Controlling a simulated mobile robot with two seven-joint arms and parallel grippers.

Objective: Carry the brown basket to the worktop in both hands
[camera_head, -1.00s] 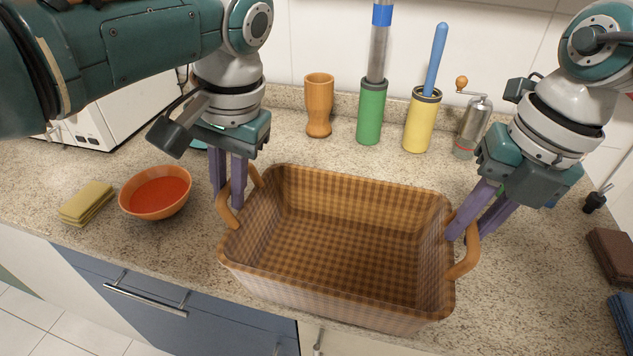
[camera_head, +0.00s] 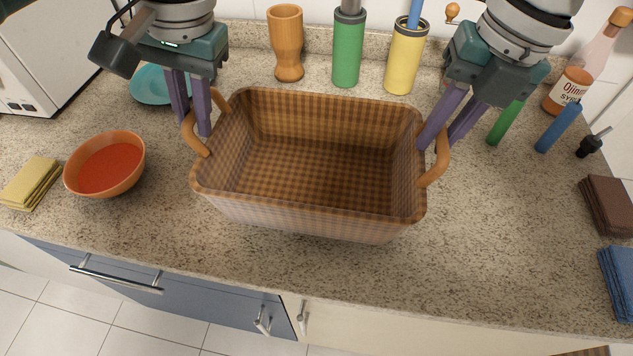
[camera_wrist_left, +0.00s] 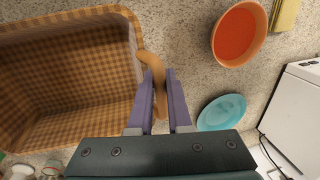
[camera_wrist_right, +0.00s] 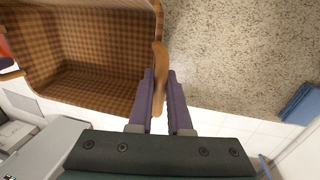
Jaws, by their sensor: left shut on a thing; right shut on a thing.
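The brown checked basket (camera_head: 310,215) is empty and looks about level over the worktop (camera_head: 480,270), back from its front edge. I cannot tell whether its base touches the worktop. My left gripper (camera_head: 195,132) is shut on the basket's left wooden handle (camera_head: 190,138); the left wrist view shows this handle (camera_wrist_left: 152,62) between the fingers. My right gripper (camera_head: 438,146) is shut on the right handle (camera_head: 435,170), also seen between the fingers in the right wrist view (camera_wrist_right: 160,55).
An orange bowl of red contents (camera_head: 105,165) and a yellow cloth (camera_head: 30,182) lie left. A wooden cup (camera_head: 287,45), green holder (camera_head: 347,55) and yellow holder (camera_head: 404,60) stand behind. Folded brown (camera_head: 607,205) and blue cloths (camera_head: 617,280) lie right. Worktop in front is bare.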

